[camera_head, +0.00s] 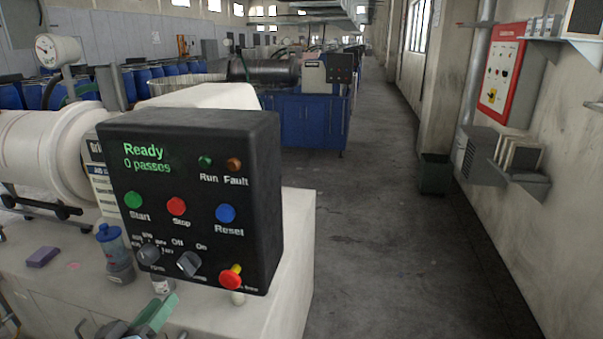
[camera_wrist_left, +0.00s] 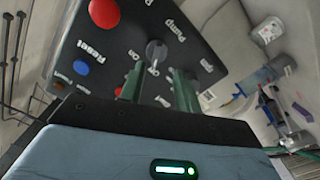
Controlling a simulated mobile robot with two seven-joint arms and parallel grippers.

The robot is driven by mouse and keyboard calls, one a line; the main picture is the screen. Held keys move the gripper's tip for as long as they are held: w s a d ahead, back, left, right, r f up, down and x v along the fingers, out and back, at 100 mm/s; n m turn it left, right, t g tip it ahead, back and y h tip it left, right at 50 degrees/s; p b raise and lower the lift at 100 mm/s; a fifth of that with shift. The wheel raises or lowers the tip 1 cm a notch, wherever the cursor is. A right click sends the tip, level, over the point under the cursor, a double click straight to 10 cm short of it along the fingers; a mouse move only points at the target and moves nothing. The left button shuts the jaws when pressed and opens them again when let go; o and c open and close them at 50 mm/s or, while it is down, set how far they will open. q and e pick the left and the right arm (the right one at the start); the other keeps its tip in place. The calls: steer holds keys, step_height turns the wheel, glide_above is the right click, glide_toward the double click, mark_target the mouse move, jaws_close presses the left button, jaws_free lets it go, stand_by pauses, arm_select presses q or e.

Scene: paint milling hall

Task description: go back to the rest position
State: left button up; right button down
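The black control box (camera_head: 195,185) stands on the pale machine. Its display reads "Ready" and "0 passes". It carries green Start, red Stop (camera_head: 176,206) and blue Reset (camera_head: 226,213) buttons, two grey knobs, and a red mushroom button (camera_head: 231,277). My left gripper (camera_head: 155,312) is low in the head view, below the box, partly cut off by the bottom edge. In the left wrist view my left gripper (camera_wrist_left: 158,75) has two green fingers apart, with nothing visible held. The knob (camera_wrist_left: 156,50) labelled Pump shows beyond the gap between them. My right gripper is not in view.
A blue-lidded bottle (camera_head: 112,245) and a purple block (camera_head: 42,257) stand on the pale machine top left of the box. A white cylinder (camera_head: 50,150) lies behind. The aisle floor (camera_head: 390,250) to the right is clear. A red-framed panel (camera_head: 502,75) hangs on the wall.

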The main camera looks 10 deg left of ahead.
arm_select(q)
steer(key=s+d+f+m+g, duration=0.2)
steer(key=s+f, duration=0.1)
steer(key=f, duration=0.6)
steer(key=s+d+f+m+g, duration=0.1)
steer(key=s+d+f+g, duration=0.15)
steer(key=f, duration=0.65)
steer(key=s+d+f+m+g, duration=0.2)
steer(key=s+f, duration=0.5)
steer(key=s+d+f+m+g, duration=0.2)
steer(key=s+d+f, duration=0.1)
steer(key=s+f, duration=0.5)
steer(key=shift+d+f+h, duration=0.2)
steer(key=shift+h, duration=0.2)
steer(key=shift+a, duration=0.1)
